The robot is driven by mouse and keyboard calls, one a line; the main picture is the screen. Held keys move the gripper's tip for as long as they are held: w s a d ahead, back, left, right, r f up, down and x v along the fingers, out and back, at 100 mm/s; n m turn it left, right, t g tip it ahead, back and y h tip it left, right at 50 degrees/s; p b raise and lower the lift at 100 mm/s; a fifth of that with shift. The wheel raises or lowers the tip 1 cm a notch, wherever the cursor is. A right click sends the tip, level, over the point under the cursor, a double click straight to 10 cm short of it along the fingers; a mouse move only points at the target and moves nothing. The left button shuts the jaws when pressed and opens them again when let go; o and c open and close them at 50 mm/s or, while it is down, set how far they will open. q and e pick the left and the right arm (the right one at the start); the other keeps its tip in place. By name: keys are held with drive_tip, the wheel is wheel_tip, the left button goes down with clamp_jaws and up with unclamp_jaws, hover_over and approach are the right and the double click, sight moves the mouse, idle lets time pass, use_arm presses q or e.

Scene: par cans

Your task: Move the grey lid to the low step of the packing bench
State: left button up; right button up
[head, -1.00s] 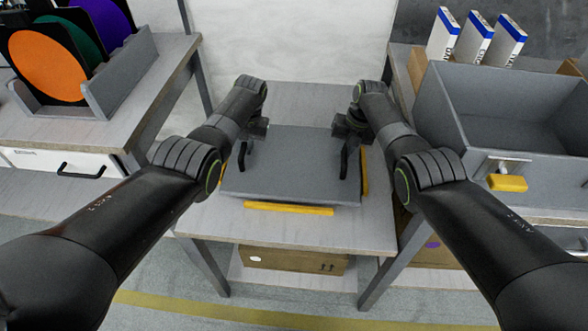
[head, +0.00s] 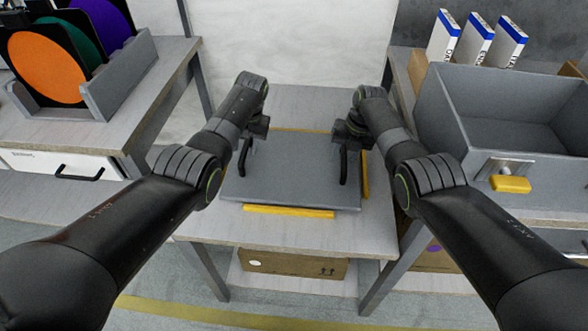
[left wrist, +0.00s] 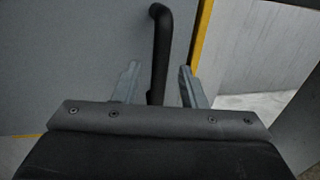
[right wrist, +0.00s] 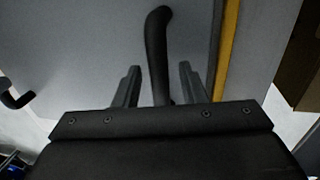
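The grey lid (head: 290,175) lies flat on the low grey step (head: 320,235) in the middle, with yellow strips (head: 289,211) showing along its edges. It has two upright black handles. My left gripper (head: 255,130) is over the left handle (head: 243,162); in the left wrist view its fingers (left wrist: 158,87) stand apart either side of that handle (left wrist: 161,45). My right gripper (head: 350,130) is over the right handle (head: 344,167); in the right wrist view its fingers (right wrist: 159,86) stand apart with that handle (right wrist: 156,45) between them. Gaps show beside both handles.
A higher bench at left holds a rack (head: 122,83) with coloured discs. At right stands a grey open bin (head: 520,90) with a yellow tab (head: 510,184), white-blue boxes (head: 476,40) behind it. A cardboard box (head: 290,263) sits under the step. The step's front is clear.

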drive_tip(key=shift+d+r, duration=0.1)
drive_tip(key=shift+r, duration=0.3)
use_arm(q)
wheel_tip(320, 180, up, 10)
drive_tip(key=d, duration=0.2)
drive_tip(key=shift+f, duration=0.25)
use_arm(e)
wheel_tip(320, 180, up, 7)
drive_tip(key=d, duration=0.1)
drive_tip(key=shift+d+f, duration=0.15)
drive_tip(key=shift+f, duration=0.05)
